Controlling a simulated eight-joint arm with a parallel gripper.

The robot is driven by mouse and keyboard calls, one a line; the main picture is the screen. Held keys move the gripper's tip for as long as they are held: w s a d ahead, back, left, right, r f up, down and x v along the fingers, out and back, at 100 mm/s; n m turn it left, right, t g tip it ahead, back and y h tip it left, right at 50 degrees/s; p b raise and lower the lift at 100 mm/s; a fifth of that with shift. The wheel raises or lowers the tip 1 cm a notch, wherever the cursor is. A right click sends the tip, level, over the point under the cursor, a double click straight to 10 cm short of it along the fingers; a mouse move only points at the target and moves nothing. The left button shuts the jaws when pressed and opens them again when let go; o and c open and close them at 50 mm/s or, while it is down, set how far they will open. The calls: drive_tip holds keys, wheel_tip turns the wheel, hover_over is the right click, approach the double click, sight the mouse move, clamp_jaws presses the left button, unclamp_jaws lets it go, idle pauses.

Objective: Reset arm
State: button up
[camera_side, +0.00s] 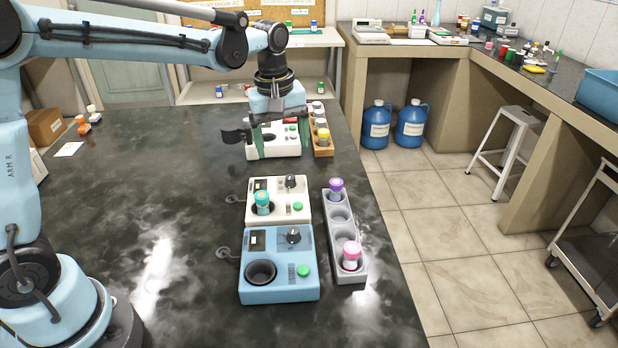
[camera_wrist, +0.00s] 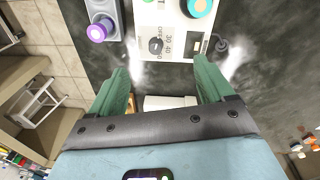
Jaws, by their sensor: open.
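My gripper (camera_side: 281,140) hangs at the far part of the dark bench, in front of a white device (camera_side: 262,149). Its two green fingers are spread apart with nothing between them, and the gap also shows in the wrist view (camera_wrist: 164,80). Its height above the bench is hard to tell. My arm reaches across from the left. A white device (camera_side: 291,211) with a dial holds a teal-capped vial (camera_side: 262,203). It shows at the top of the wrist view (camera_wrist: 170,18), beyond the fingertips.
A blue device (camera_side: 279,287) has an empty round well. A grey rack (camera_side: 344,236) holds a purple-capped vial (camera_side: 336,188) and a pink-capped vial (camera_side: 351,255). A wooden rack (camera_side: 322,150) with vials stands beside the far device. The bench's left middle is clear.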

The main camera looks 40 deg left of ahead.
drive_tip(key=s+m+t, duration=0.6)
drive_tip(key=s+m, duration=0.5)
drive_tip(key=s, duration=0.3)
drive_tip(key=shift+s, duration=0.4)
